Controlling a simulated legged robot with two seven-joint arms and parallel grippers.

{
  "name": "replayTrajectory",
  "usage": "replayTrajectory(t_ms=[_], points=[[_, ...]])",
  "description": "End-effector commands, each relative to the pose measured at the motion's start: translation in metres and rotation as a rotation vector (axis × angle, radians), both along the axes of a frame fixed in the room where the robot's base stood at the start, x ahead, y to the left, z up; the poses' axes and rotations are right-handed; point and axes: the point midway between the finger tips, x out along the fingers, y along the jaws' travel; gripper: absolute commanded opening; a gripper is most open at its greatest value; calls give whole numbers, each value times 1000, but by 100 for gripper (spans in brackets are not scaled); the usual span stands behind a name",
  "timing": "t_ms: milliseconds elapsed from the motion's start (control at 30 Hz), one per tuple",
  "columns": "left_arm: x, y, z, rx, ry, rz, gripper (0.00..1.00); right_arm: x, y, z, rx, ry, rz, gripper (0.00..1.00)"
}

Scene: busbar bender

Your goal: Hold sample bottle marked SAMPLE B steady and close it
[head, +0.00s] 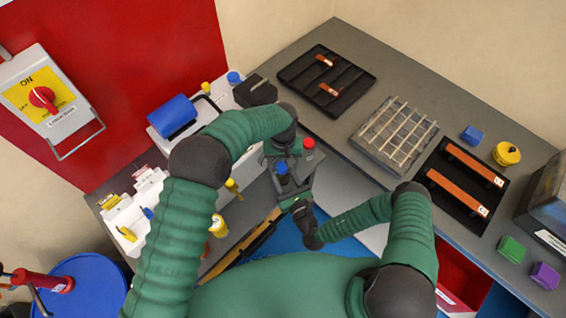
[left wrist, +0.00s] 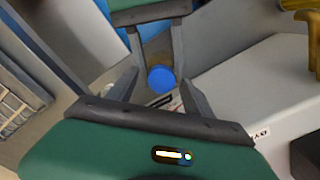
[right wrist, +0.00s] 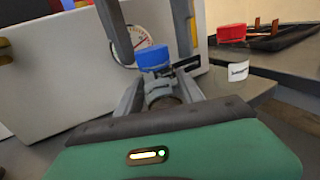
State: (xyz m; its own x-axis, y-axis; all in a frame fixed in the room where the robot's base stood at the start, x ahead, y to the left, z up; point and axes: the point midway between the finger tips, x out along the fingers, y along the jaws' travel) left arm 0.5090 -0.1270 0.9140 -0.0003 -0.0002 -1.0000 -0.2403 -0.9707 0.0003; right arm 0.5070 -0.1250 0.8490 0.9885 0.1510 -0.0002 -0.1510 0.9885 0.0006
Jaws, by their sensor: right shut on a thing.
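A bottle with a blue cap (right wrist: 153,58) stands upright in the right wrist view, its body (right wrist: 160,92) between the fingers of my right gripper (right wrist: 160,88), which is shut on it. The blue cap also shows in the head view (head: 281,168) and the left wrist view (left wrist: 161,79). My left gripper (left wrist: 160,92) is open, its fingers spread on either side of the cap, with gaps visible. I see no readable label on this bottle. The cap sits at the bottle's top; how tight it is I cannot tell.
A red-capped bottle (right wrist: 232,33) with an unreadable white label stands close by. A pale box with a round gauge (right wrist: 138,38) is behind. Black trays (head: 327,80), a wire rack (head: 395,135) and a yellow container (head: 506,153) lie along the bench at right.

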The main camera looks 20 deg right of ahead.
Motion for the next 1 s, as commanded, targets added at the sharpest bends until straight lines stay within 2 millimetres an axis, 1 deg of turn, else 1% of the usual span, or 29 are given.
replayTrajectory(t_ms=[233, 333, 467, 600, 733, 833, 900, 1000], points=[[0, 1, 1, 1, 0, 1, 60, 0, 0, -1, 0, 3, 0, 0], [1, 0, 9, 0, -2, 1, 60, 0, 0, -1, 0, 3, 0, 0], [1, 0, 32, 0, -4, 0, 60, -1, 0, -1, 0, 3, 0, 0], [2, 0, 67, -1, -4, 1, 60, 0, 0, -1, 0, 3, 0, 0], [1, -1, 94, 0, -2, 0, 60, 0, 0, -1, 0, 3, 0, 0], [1, -1, 109, 2, -1, 0, 60, 0, 0, -1, 0, 3, 0, 0], [1, -1, 115, 1, -1, 0, 60, 0, 0, -1, 0, 3, 0, 0], [1, -1, 118, 2, 0, 0, 60, 0, 0, -1, 0, 3, 0, 0]])
